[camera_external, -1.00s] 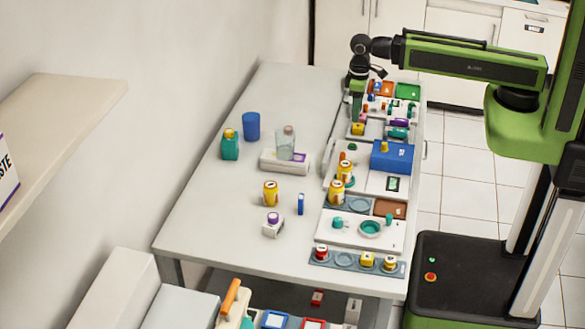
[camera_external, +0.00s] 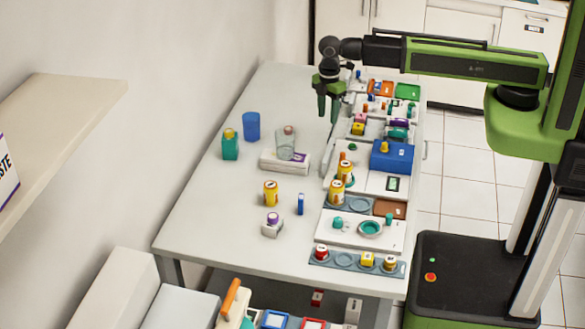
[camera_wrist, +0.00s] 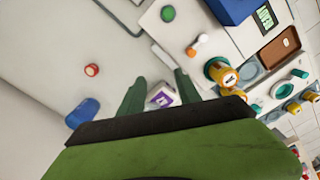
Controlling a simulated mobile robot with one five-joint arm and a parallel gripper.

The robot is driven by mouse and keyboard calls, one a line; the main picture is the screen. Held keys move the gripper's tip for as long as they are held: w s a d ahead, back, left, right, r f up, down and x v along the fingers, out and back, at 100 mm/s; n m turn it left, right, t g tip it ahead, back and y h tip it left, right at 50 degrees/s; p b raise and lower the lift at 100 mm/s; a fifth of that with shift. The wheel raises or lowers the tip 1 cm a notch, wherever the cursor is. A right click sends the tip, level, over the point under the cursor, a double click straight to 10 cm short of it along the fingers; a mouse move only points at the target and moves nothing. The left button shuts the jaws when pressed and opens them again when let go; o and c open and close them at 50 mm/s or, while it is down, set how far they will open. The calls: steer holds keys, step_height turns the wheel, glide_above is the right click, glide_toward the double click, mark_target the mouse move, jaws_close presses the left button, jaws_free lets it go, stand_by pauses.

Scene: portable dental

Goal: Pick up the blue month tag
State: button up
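A small blue upright piece (camera_external: 300,204), which looks like the blue month tag, stands on the bare table right of a yellow can. I cannot read any marking on it. My gripper (camera_external: 328,112) hangs above the far part of the table, well behind the blue piece. Its two green fingers are apart with nothing held between them. In the wrist view the open fingers (camera_wrist: 159,88) frame a white box with a purple label, which lies below them. I cannot make out the blue piece in the wrist view.
A blue cup (camera_external: 251,126), a teal bottle (camera_external: 230,146), a clear jar (camera_external: 285,145) and a yellow can (camera_external: 270,193) stand on the left. A white item with a purple top (camera_external: 272,224) is near the blue piece. Trays and a blue box (camera_external: 393,157) crowd the right side.

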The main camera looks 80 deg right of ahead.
steer(key=w+a+r+n+p, duration=0.1)
steer(key=w+a+n, duration=0.2)
steer(key=a, duration=0.5)
steer(key=w+a+r+n, duration=0.1)
steer(key=w+a+n, duration=0.2)
steer(key=a, duration=0.4)
steer(key=n+p, duration=0.1)
steer(key=n, duration=0.1)
glide_above(301, 197)
steer(key=f+b, duration=0.7)
steer(key=b, duration=0.1)
steer(key=f+b, duration=0.4)
steer(key=shift+d+f, duration=0.25)
steer(key=shift+f, duration=0.1)
step_height(301, 197, down, 6)
steer(key=b, duration=0.5)
steer(key=shift+a+r+b, duration=0.15)
steer(key=shift+b, duration=0.25)
steer(key=shift+r, duration=0.2)
jaws_close()
